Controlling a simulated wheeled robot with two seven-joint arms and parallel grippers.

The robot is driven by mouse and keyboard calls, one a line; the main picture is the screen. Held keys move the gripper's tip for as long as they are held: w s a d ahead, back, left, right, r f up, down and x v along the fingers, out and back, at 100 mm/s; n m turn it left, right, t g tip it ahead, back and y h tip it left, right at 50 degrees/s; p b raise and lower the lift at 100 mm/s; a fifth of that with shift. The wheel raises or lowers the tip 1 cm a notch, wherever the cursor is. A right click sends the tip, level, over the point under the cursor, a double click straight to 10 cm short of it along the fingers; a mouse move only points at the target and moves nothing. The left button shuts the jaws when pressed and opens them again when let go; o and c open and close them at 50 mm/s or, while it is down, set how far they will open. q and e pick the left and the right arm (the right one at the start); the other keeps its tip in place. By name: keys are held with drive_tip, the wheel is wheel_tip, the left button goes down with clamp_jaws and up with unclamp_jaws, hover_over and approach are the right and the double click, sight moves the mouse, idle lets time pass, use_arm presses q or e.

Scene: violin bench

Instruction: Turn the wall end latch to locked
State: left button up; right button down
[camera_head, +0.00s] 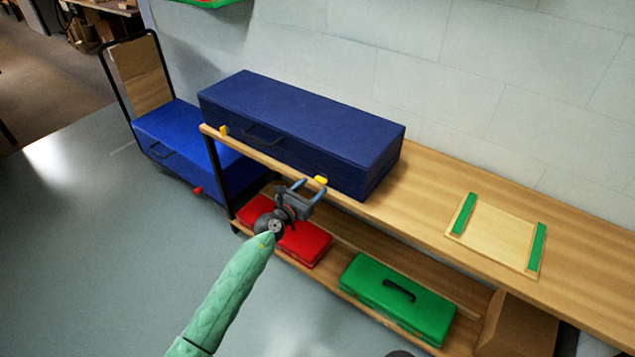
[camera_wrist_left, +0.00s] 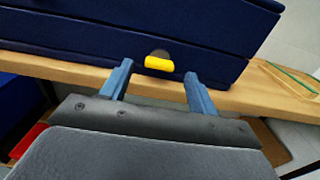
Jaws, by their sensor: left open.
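A long dark blue case (camera_head: 300,125) lies closed on the wooden bench, with a black handle on its front. One yellow latch (camera_head: 320,180) is near the right end of its front; another yellow latch (camera_head: 223,130) is near the left end. My left gripper (camera_head: 311,187) is open and empty, just in front of the right latch. In the left wrist view this latch (camera_wrist_left: 159,64) lies roughly level across a dark round base, between and beyond the two fingertips (camera_wrist_left: 158,69). I cannot see contact. My right gripper is not in view.
The wooden bench (camera_head: 425,190) has a board with green strips (camera_head: 495,235) at right. Red (camera_head: 310,245) and green (camera_head: 400,300) cases lie on the lower shelf. A blue cart (camera_head: 175,135) stands at left. The floor at left is clear.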

sight(319, 181)
use_arm(q)
drive_tip(key=shift+x, duration=1.9)
drive_tip(key=c, duration=1)
